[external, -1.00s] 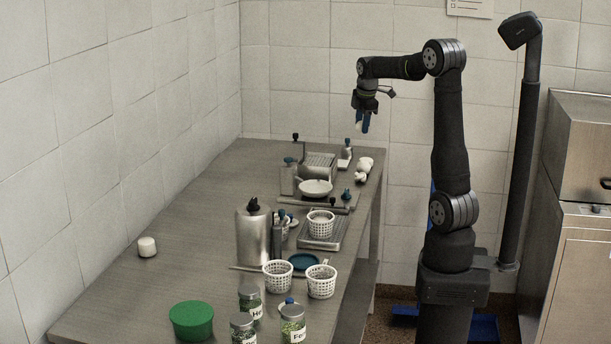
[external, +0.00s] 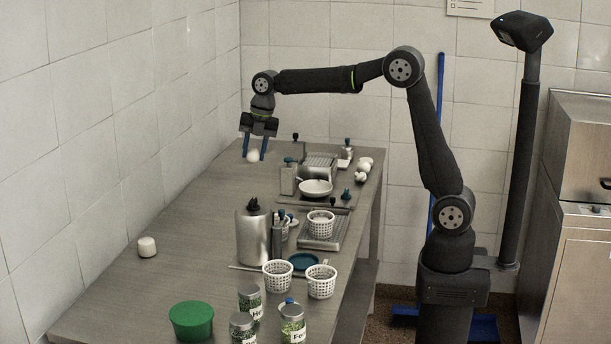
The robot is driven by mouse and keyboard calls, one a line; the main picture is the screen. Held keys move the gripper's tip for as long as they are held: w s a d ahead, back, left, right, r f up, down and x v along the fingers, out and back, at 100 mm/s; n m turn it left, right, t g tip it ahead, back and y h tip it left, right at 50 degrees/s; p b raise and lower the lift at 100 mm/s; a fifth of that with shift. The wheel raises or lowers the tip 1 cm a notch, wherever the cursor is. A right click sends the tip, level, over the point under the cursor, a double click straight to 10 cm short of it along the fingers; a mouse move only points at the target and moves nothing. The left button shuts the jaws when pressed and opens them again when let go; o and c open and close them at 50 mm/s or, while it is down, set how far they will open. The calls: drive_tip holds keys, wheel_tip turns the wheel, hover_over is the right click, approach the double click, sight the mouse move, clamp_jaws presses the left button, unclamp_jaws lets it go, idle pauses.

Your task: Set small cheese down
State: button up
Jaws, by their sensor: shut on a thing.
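My gripper (external: 254,152) hangs fingers down over the far left part of the table, near the tiled wall. Its two blue fingers are shut on a small round white piece, which looks like the small cheese (external: 253,157). The cheese shows between the fingertips, partly covered by them. I cannot tell whether it touches the tabletop or is held just above it. A second white piece (external: 147,247), short and rounded, stands alone on the table's left side.
A grater-like metal block, a white bowl (external: 316,187) and white lumps (external: 364,168) lie right of my gripper. A metal canister (external: 253,236), white perforated baskets (external: 278,275), jars and a green tub (external: 191,322) stand nearer. The left middle of the table (external: 190,215) is clear.

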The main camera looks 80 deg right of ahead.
drive_tip(key=a+n+g+y, duration=0.15)
drive_tip(key=a+n, duration=0.75)
drive_tip(key=a, duration=2.2)
wheel_tip(320, 180, down, 11)
drive_tip(key=shift+t, duration=0.25)
drive_tip(key=a+f, duration=0.2)
drive_tip(key=a, duration=0.1)
drive_tip(key=a+f, duration=0.2)
drive_tip(key=a, duration=0.2)
drive_tip(key=a+f, duration=0.3)
drive_tip(key=a, duration=0.1)
drive_tip(key=shift+s+a, duration=0.25)
drive_tip(key=shift+s, duration=0.1)
drive_tip(key=shift+a+f, duration=0.3)
drive_tip(key=shift+a, duration=0.05)
drive_tip(key=shift+s+d+x, duration=0.1)
drive_tip(key=shift+d+x, duration=0.05)
drive_tip(key=shift+x, duration=0.8)
drive_tip(key=shift+s+d+x, duration=0.1)
drive_tip(key=shift+d+x, duration=0.1)
drive_tip(key=shift+x, duration=0.7)
drive_tip(key=shift+f, duration=0.15)
